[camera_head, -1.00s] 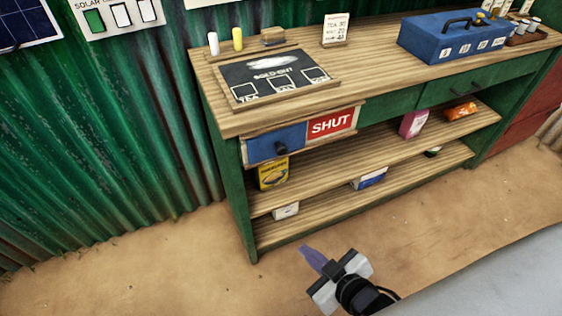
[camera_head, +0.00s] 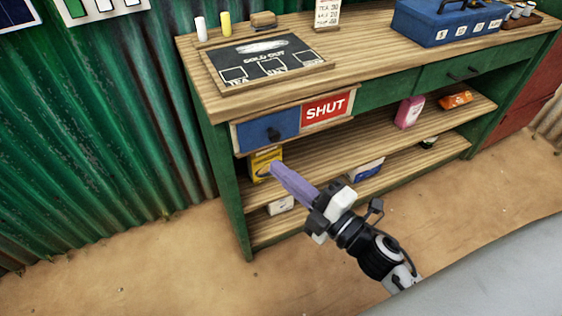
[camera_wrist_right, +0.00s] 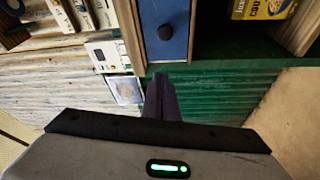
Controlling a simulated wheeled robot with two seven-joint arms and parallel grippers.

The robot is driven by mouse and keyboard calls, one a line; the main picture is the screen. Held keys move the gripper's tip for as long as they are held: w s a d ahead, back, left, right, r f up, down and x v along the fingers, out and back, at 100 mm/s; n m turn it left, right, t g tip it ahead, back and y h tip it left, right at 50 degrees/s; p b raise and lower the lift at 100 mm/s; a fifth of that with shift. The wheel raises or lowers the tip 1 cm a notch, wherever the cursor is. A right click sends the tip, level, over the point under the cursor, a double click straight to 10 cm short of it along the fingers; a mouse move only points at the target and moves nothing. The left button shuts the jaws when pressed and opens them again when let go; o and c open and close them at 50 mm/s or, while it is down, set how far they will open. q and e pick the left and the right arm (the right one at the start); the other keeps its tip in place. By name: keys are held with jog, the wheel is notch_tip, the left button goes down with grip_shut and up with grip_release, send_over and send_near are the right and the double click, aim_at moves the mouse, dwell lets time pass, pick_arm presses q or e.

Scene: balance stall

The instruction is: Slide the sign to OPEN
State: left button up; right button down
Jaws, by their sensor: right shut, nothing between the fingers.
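The sign (camera_head: 325,109) reads SHUT in white on red at its right part. A blue sliding panel (camera_head: 266,129) with a dark round knob (camera_head: 273,134) covers its left part, under the counter's front edge. In the right wrist view the blue panel (camera_wrist_right: 163,45) and knob (camera_wrist_right: 165,32) show at the top. My right gripper (camera_head: 275,171) has long purple fingers, shut and empty. It is in front of the shelves, below the knob and apart from it in the head view. My left gripper is not in view.
A yellow box (camera_head: 265,163) and a white box (camera_head: 280,205) stand on the shelves behind my right fingers. A chalkboard (camera_head: 265,62) lies on the counter top (camera_head: 350,60). The dirt floor in front is clear.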

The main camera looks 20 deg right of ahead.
aim_at(255, 133)
jog(key=x, duration=0.9)
jog(key=shift+p, duration=0.35)
jog(key=d, duration=0.2)
jog(key=shift+s+d+f, duration=0.15)
jog(key=shift+d+f, duration=0.2)
jog(key=shift+f, duration=0.05)
jog(key=shift+d+f, duration=0.15)
jog(key=shift+d, duration=0.55)
jog(key=d+b, duration=0.1)
jog(key=d, duration=1.5)
jog(key=shift+w+d+b, duration=0.25)
jog(key=shift+w+b, duration=0.05)
jog(key=shift+w, duration=0.05)
jog(key=shift+d, duration=0.1)
